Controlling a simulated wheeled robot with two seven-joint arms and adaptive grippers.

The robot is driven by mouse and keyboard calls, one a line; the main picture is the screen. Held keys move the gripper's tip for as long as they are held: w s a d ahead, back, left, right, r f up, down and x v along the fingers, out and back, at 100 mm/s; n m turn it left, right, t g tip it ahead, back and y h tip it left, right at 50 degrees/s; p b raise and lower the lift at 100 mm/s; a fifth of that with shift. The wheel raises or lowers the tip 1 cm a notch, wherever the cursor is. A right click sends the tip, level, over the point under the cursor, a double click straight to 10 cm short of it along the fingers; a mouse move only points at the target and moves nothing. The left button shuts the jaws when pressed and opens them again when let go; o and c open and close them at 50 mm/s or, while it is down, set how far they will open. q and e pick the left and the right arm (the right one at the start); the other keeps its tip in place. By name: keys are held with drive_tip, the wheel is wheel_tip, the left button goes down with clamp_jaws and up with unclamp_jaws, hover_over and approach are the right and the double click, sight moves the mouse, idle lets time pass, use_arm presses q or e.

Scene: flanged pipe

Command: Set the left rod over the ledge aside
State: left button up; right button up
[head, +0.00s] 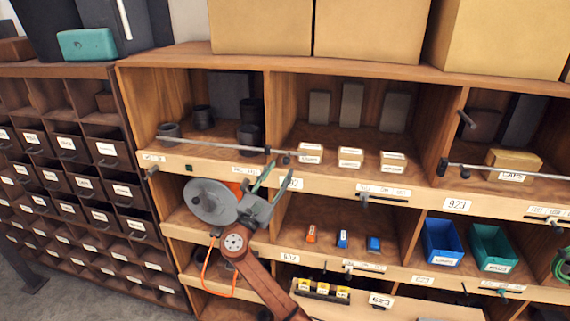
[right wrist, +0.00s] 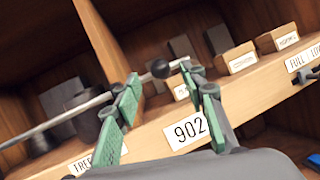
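The left rod (head: 220,146), thin and grey, lies across the front of the upper left compartment, just above the ledge (head: 205,164). Its dark round knob (head: 286,157) is at the right end. My left gripper is not in view.
Dark cups (head: 203,117) stand behind the rod. Small labelled boxes (head: 350,157) sit right of the knob on the shelf. A second rod (head: 505,171) lies farther right. Blue (head: 441,243) and teal (head: 492,248) bins are below. Drawers (head: 65,180) fill the left.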

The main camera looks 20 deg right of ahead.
drive_tip(key=v, duration=0.7)
drive_tip(key=shift+d, duration=0.1)
